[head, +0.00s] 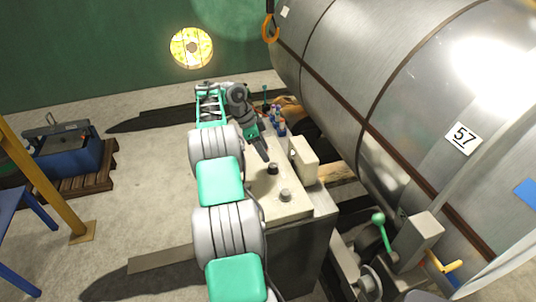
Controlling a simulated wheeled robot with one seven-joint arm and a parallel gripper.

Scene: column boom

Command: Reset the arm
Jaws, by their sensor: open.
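My arm reaches from the bottom of the head view up toward the middle, with grey ribbed joints and teal covers. Its far end bends over and down to the right. My gripper (264,155) is small and dark and points down over the beige top of a control cabinet (262,200). Its jaws are open, and nothing shows held in them. A dark knob (272,169) lies just below the gripper in the picture; I cannot tell whether they touch. A lighter knob (285,195) sits nearer on the same top.
A large steel tank (430,90) marked 57 fills the right. A beige box (303,160) and small bottles (277,118) stand close to my gripper. A green-knobbed lever (379,219) is at lower right. A yellow post (45,185) and blue machine (65,150) are left; floor between is clear.

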